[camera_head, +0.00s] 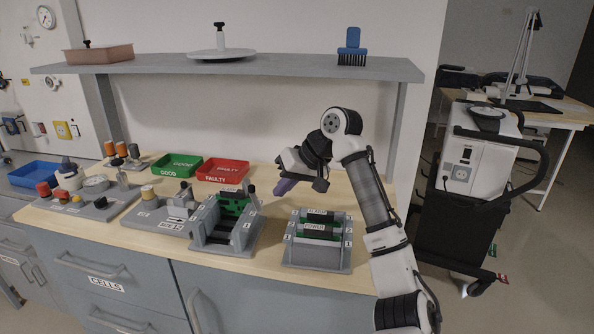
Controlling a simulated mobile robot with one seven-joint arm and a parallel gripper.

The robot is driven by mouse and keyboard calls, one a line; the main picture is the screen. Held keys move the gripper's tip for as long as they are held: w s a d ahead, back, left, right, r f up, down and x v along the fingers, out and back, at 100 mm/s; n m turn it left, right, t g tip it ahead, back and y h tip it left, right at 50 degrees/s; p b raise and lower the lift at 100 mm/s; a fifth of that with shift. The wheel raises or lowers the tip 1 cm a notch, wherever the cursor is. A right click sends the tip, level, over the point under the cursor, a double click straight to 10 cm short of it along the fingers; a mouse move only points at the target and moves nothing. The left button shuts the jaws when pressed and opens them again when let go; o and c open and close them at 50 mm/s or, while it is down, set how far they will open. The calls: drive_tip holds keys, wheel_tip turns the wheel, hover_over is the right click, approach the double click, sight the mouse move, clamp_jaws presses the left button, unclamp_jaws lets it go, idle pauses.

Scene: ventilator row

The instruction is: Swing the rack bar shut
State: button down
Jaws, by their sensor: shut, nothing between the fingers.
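A grey rack (247,238) stands on the bench at the centre, with a green board (236,203) inside it. A light grey bar with a dark knob (251,190) stands up at the rack's back right; it looks like the rack bar, swung up off the rack's top.
A second grey rack (318,262) with a POWER label is at the right. Green (178,166) and red (222,171) bins stand behind. Fixtures (160,210) crowd the left. A shelf (270,68) hangs above my arm. A dark cart (450,220) is right of the bench.

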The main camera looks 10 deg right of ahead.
sight(252, 190)
drive_tip(key=shift+s+a+r, duration=0.1)
drive_tip(key=shift+s+a, duration=0.2)
drive_tip(key=shift+a, duration=0.6)
drive_tip(key=shift+s+a+r, duration=0.1)
drive_tip(key=shift+s+a, duration=0.15)
drive_tip(key=shift+a, duration=0.6)
